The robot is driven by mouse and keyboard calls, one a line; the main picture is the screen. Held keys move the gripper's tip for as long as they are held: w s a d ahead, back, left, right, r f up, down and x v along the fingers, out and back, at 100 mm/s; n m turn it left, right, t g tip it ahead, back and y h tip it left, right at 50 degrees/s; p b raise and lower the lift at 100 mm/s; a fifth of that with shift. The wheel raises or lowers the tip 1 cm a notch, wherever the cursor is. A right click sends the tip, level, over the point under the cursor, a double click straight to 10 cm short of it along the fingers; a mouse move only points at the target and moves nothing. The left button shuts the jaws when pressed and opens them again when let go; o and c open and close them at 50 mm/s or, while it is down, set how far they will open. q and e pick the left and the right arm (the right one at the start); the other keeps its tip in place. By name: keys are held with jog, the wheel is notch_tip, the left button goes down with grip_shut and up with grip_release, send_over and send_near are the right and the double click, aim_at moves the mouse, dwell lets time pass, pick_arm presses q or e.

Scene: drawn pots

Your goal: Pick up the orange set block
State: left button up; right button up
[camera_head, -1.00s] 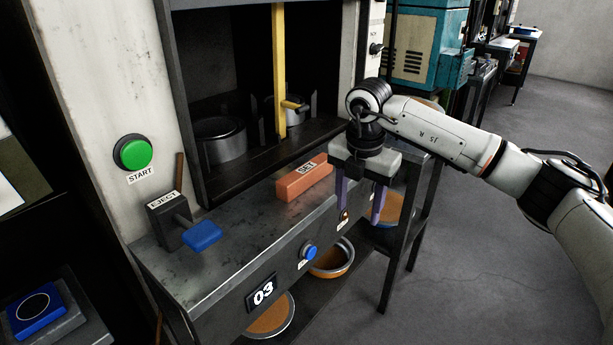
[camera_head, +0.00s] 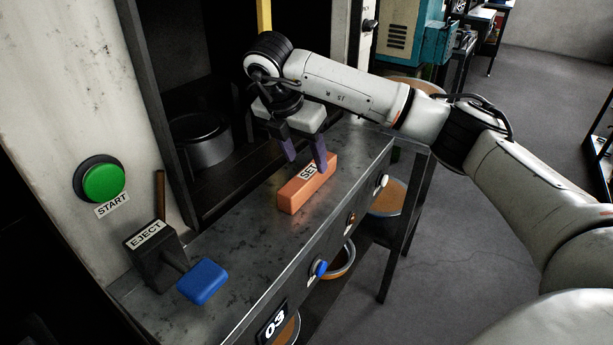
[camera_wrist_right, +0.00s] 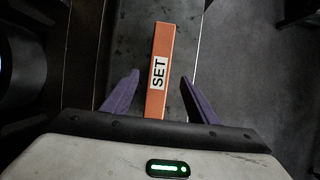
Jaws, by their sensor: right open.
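The orange set block (camera_head: 297,194) lies on the dark metal ledge (camera_head: 240,242) in front of the machine opening, its "SET" label facing up. My right gripper (camera_head: 308,164) is open and empty over the block's far end, its purple fingers pointing down. In the right wrist view the block (camera_wrist_right: 161,50) runs lengthwise up the picture, between the open fingers (camera_wrist_right: 157,100) and clear of both. I cannot tell exactly how high the fingertips are above the ledge. My left gripper is out of view.
A blue eject lever (camera_head: 203,281) and a green start button (camera_head: 103,183) are at the left. A dark pot (camera_head: 203,140) stands inside the machine. Knobs, including a blue one (camera_head: 320,268), stick out of the ledge's front face. Pots stand below on the right.

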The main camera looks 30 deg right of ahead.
aim_at(309, 171)
jog(key=shift+p+x, duration=0.45)
jog(key=shift+x, duration=2.75)
jog(key=shift+a, duration=0.15)
grip_shut()
jog(key=shift+w+r, duration=0.1)
jog(key=shift+r, duration=0.1)
